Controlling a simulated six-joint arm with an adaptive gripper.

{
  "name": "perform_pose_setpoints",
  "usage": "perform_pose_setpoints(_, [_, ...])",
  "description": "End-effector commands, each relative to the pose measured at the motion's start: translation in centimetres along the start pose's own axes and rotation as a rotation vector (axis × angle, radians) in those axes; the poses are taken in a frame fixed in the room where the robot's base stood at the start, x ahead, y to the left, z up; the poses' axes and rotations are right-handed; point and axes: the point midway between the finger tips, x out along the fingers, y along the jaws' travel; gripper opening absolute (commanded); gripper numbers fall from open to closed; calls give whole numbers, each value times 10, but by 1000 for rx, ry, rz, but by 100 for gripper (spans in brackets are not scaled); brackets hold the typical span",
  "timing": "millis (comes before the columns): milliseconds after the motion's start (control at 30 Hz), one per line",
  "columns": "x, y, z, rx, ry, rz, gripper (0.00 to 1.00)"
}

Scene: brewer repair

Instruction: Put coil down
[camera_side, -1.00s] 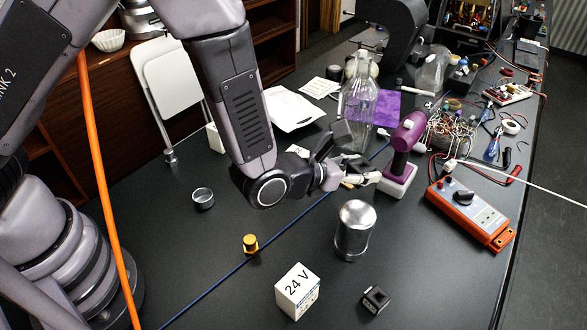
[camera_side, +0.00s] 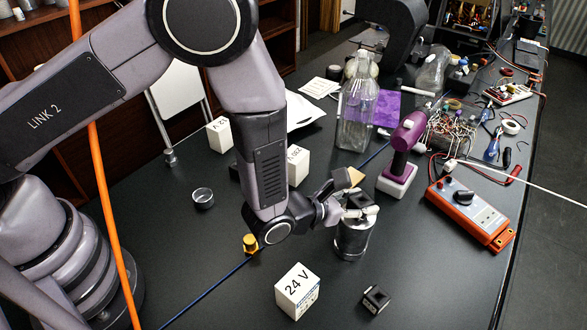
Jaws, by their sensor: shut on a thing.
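My gripper (camera_side: 354,199) is shut on a small dark block, which looks like the coil (camera_side: 361,202). It holds the coil at the top of a shiny metal cylinder (camera_side: 352,240). The fingers partly hide the coil and the cylinder's top. I cannot tell whether the coil touches the cylinder. A similar small black block (camera_side: 375,299) lies on the table nearer the camera, right of a white 24 V box (camera_side: 298,291).
A purple tool (camera_side: 405,150) on a white base stands right of my gripper, with an orange meter (camera_side: 470,212) beyond. A glass bottle (camera_side: 356,115) stands behind. A yellow knob (camera_side: 250,244) and small round dish (camera_side: 203,198) are left. The front table (camera_side: 420,290) is mostly clear.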

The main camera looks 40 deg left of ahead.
Motion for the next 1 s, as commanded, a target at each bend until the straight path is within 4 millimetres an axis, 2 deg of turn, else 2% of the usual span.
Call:
perform_pose_setpoints(33, [1,0,-2,0,0,0,0])
perform_pose_setpoints(67, [1,0,-1,0,0,0,42])
perform_pose_setpoints(233, [0,0,-1,0,0,0,64])
perform_pose_setpoints(633, [-5,0,1,1,2,-1,65])
perform_pose_setpoints(767, [-27,-1,1,2,3,-3,65])
perform_pose_setpoints(1000, [-81,-1,1,2,2,-3,65])
